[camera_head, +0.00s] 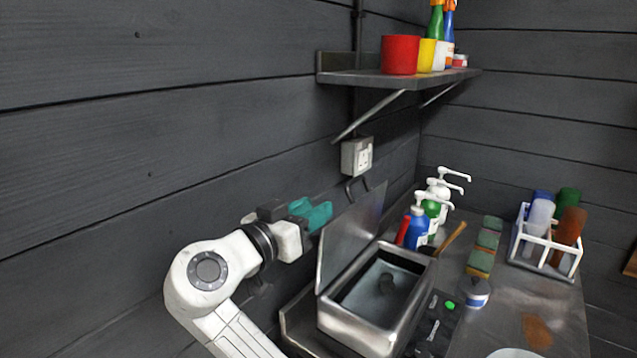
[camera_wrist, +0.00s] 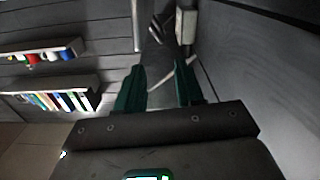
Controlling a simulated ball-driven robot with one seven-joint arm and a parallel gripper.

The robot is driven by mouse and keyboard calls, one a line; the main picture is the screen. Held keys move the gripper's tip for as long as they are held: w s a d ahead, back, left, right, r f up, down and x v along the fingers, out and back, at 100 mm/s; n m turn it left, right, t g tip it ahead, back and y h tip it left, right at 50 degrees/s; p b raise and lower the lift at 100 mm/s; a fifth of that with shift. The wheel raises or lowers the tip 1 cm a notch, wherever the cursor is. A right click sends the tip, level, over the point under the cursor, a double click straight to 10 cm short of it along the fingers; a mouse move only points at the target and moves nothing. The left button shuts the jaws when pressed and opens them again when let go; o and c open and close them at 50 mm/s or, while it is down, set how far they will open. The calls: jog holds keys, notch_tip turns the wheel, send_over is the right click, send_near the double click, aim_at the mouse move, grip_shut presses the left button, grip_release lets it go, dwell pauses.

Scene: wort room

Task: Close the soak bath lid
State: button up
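The soak bath (camera_head: 366,333) is a metal box on the counter with a dark object lying inside. Its flat grey lid (camera_head: 350,238) stands raised, tilted up on the wall side, with a dark handle (camera_head: 357,187) near the top edge. My gripper (camera_head: 322,214) has teal fingers and is at the left of the lid's upper edge, on its wall side. I cannot tell whether it touches the lid. In the wrist view my gripper (camera_wrist: 160,88) has its two fingers apart, with no held object clear between them.
A socket box (camera_head: 357,156) is on the wall above the lid. A shelf (camera_head: 400,77) with cups and bottles is higher up. Pump bottles (camera_head: 432,208), sponges (camera_head: 482,250) and a white rack (camera_head: 546,250) stand on the counter right of the bath.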

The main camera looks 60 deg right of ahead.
jog(key=p, duration=0.3)
send_over(351, 222)
jog(key=w, duration=0.2)
jog(key=shift+w, duration=0.15)
grip_shut()
dwell(0.5)
